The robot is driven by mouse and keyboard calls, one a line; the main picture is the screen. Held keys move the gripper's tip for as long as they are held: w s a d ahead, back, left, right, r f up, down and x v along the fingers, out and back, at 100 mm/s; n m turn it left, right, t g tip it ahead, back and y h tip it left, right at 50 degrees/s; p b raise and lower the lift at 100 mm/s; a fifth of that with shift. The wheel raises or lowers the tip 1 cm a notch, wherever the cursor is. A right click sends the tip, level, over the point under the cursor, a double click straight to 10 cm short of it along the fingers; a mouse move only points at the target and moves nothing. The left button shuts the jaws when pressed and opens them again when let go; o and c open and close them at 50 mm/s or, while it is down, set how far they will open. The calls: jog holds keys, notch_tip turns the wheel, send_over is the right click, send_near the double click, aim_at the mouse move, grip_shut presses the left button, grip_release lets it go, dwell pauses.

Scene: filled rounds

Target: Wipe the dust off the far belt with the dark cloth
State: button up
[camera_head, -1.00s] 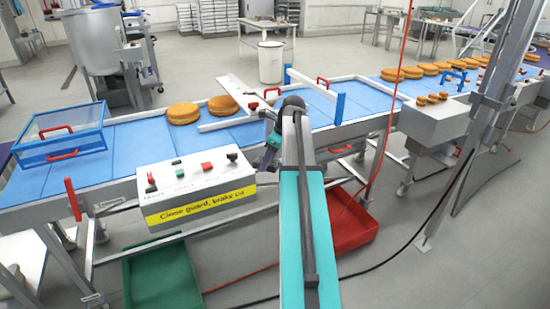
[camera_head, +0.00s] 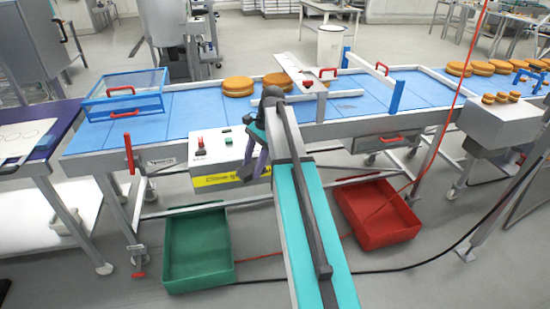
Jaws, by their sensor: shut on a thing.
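A long blue belt (camera_head: 180,107) runs across the middle of the head view. Which stretch of it counts as the far belt I cannot tell, and I make out no dust on it. My gripper (camera_head: 252,176) hangs from the end of my arm, fingers downward, in front of the control box on the belt's near side. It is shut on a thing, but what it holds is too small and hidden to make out. I cannot pick out the dark cloth anywhere.
Round orange-brown cakes (camera_head: 238,87) sit on the belt beside white guide bars. A blue-framed clear guard (camera_head: 125,95) stands at its left. The control box (camera_head: 208,150) juts out in front. Green (camera_head: 198,250) and red (camera_head: 378,212) trays lie below. A purple-topped table (camera_head: 66,112) stands left.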

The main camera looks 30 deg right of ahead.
jog(key=a+f+n+g, duration=0.1)
jog(key=a+n+g, duration=0.1)
jog(key=a+n, duration=0.4)
jog(key=s+a+b, duration=0.1)
jog(key=a, duration=0.4)
jog(key=shift+a+n+g+h, duration=0.3)
jog(key=shift+n, duration=0.1)
jog(key=shift+f, duration=0.1)
